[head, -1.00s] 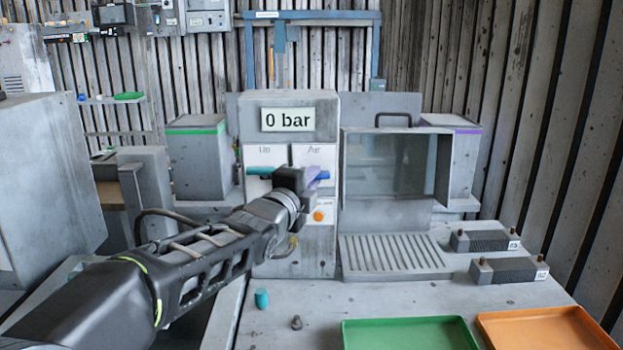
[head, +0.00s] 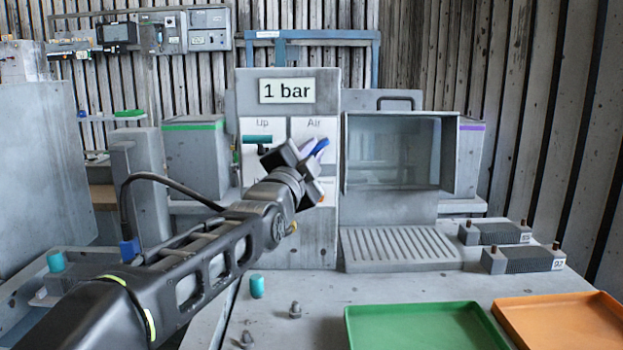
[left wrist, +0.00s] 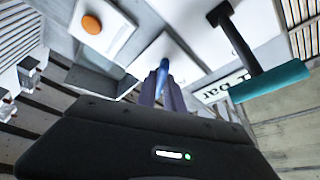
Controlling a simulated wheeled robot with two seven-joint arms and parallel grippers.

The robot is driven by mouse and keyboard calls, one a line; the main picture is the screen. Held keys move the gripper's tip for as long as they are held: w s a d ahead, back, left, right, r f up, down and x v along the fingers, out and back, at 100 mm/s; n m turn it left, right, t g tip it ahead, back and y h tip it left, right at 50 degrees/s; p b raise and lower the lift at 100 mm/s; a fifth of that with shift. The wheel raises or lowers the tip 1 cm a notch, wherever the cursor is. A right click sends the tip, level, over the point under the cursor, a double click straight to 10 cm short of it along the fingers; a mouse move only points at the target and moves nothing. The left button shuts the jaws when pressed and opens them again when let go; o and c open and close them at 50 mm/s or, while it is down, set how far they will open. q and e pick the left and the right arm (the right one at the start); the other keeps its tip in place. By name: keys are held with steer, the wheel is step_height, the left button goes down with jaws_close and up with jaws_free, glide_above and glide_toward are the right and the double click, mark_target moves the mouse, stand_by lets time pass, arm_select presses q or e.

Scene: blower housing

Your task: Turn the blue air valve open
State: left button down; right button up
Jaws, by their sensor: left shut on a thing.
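The blue air valve (head: 320,146) sits on the white panel marked "Air" on the grey cabinet in the head view. Its handle slants up to the right. My left gripper (head: 309,149) is shut on the handle, with its purple-grey fingers around it. The left wrist view shows the fingers (left wrist: 158,88) closed on the blue handle (left wrist: 163,70), which they partly hide. The display (head: 287,91) above reads "1 bar". My right gripper is not in view.
A teal lever (head: 257,139) on the "Up" panel is close left of my gripper. An orange button (left wrist: 92,24) sits near the valve. A glass-fronted box (head: 400,150) stands to the right. Green (head: 350,315) and orange (head: 600,299) trays lie in front.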

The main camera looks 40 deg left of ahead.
arm_select(q)
steer(key=shift+w+d+f+n+g+y+b, duration=0.1)
steer(key=shift+n+g+y+b, duration=0.15)
steer(key=shift+n+y, duration=1.65)
steer(key=shift+w+d+f+n+g+y+b, duration=0.1)
steer(key=shift+n+g+y+b, duration=0.3)
steer(key=shift+n, duration=2.95)
steer(key=shift+d+n+g+y+b, duration=0.15)
steer(key=shift+n+y, duration=1.05)
steer(key=shift+n, duration=1.45)
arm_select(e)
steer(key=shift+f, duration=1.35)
arm_select(q)
steer(key=shift+a+n, duration=0.15)
steer(key=shift+n, duration=0.15)
steer(key=c, duration=1.5)
jaws_free()
steer(key=shift+o, duration=0.2)
steer(key=shift+s, duration=0.1)
steer(key=v, duration=0.7)
steer(key=shift+s+d+f, duration=0.2)
steer(key=shift+d, duration=0.05)
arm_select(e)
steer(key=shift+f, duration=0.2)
